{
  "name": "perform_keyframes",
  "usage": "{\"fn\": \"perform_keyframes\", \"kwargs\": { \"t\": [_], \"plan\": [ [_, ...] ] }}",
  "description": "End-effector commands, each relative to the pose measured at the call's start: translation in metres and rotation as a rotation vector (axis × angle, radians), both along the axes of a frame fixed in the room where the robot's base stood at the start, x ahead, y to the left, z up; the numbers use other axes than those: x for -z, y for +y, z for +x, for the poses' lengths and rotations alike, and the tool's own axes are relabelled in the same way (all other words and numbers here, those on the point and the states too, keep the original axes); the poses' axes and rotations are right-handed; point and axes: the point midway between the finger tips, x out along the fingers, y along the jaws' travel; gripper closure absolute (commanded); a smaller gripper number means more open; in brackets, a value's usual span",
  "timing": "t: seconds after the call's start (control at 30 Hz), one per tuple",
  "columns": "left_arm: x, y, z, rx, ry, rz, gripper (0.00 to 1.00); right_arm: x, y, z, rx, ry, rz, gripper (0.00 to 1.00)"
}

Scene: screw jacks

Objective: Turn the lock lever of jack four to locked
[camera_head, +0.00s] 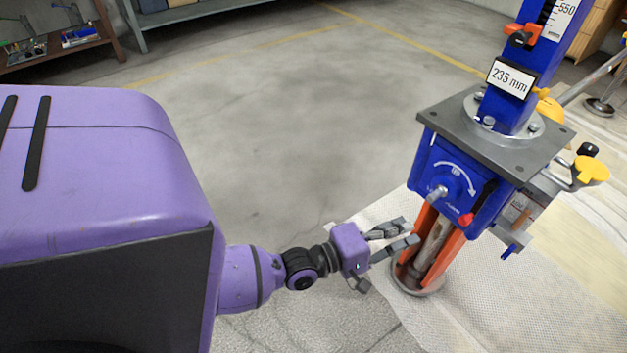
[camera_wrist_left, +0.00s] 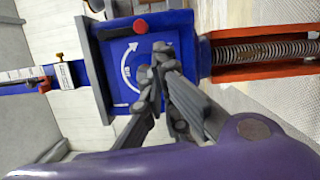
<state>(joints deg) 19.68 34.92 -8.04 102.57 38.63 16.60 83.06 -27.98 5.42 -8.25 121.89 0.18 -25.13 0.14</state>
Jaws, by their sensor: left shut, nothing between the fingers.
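A screw jack (camera_head: 463,178) with a blue housing and orange legs stands upright at the right. Its plate reads 235 mm; no jack number is readable. The housing's front has a white curved arrow, a silver stub (camera_head: 437,193) and a black lever with a red end (camera_head: 466,219). The red end also shows in the wrist view (camera_wrist_left: 140,26). My left gripper (camera_head: 411,230) is shut and empty, low and left of the housing in the head view. In the wrist view its fingertips (camera_wrist_left: 152,74) overlap the housing face and hide part of it; contact cannot be told.
A grey top plate (camera_head: 455,127) overhangs the housing. Yellow-handled hardware (camera_head: 590,170) sits behind at the right. The jack's round foot (camera_head: 418,284) rests on a pale mat (camera_head: 385,213). Open concrete floor lies behind, with shelving (camera_head: 190,14) at the back.

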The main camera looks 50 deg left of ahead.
Motion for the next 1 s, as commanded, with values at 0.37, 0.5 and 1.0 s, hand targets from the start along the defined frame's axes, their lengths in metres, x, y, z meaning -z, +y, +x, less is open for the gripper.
{"fn": "perform_keyframes", "kwargs": {
  "t": [0.37, 0.5, 1.0],
  "plan": [
    [-0.012, 0.000, 0.018, -0.009, 0.014, -0.231, 1.00, 0.003, 0.000, -0.001, -0.001, 0.006, -0.001, 0.60],
    [-0.013, -0.007, 0.043, -0.009, 0.014, -0.230, 1.00, 0.009, 0.000, -0.003, 0.000, 0.011, -0.001, 0.60],
    [-0.018, -0.022, 0.096, -0.009, 0.017, -0.226, 1.00, 0.019, 0.000, -0.005, 0.000, 0.020, 0.000, 0.60]
  ]
}}
